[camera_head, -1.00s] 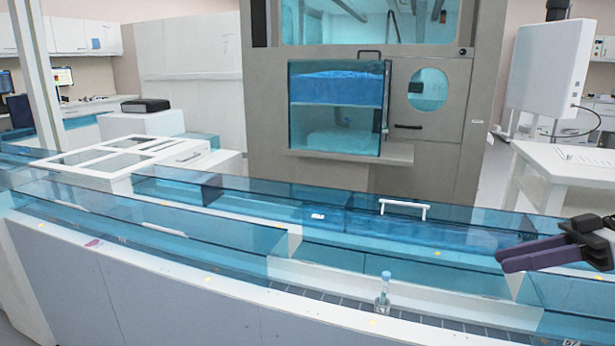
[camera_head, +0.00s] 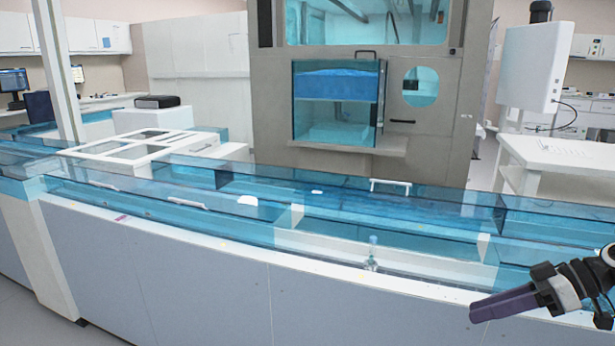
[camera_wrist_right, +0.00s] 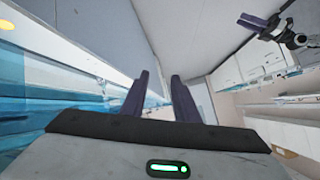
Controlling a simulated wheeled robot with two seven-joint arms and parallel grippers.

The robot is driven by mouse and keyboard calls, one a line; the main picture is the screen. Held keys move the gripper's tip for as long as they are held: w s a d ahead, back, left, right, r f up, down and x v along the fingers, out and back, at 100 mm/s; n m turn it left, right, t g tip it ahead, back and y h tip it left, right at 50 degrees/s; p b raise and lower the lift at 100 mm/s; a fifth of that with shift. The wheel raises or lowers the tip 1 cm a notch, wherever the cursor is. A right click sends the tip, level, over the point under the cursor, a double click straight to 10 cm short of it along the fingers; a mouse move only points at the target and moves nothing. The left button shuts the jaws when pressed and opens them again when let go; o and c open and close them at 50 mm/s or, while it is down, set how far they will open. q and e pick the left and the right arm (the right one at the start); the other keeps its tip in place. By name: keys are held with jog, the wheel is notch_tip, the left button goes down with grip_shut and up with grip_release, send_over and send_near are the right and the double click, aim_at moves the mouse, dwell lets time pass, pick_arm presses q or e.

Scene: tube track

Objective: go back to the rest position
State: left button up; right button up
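My right gripper (camera_head: 490,306) is at the right of the head view, in front of the track's front wall, with purple fingers pointing left. In the right wrist view its two fingers (camera_wrist_right: 157,95) stand apart with nothing between them, so it is open and empty. My left gripper (camera_wrist_right: 268,22) shows only at the top right of the right wrist view, small, with its purple fingers apart and no object visible between them. A small clear tube (camera_head: 372,252) stands upright in the track, left of the right gripper and apart from it.
The long track with blue transparent walls (camera_head: 160,205) and a white front ledge (camera_head: 250,252) runs across the view. Behind it stand a grey cabinet (camera_head: 430,150) and a white table (camera_head: 560,152) at right. The floor at lower left is clear.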

jog(key=s+a+f+m+h, duration=0.1)
jog(key=s+a+f+h, duration=0.2)
jog(key=f, duration=0.6)
jog(key=s+a+f+m+h+p, duration=0.15)
jog(key=s+a+f, duration=0.25)
jog(key=f, duration=0.6)
jog(key=s+a+f+m+h, duration=0.1)
jog(key=s+a+f+m, duration=0.2)
jog(key=f, duration=0.6)
jog(key=s+a+f+t+h, duration=0.25)
jog(key=s+a, duration=0.45)
jog(key=s, duration=0.4)
jog(key=s+a+r+m+t, duration=0.1)
jog(key=s+a+r+t, duration=0.1)
jog(key=s+a+r, duration=0.2)
jog(key=shift+s+r+p, duration=0.35)
jog(key=shift+s, duration=0.3)
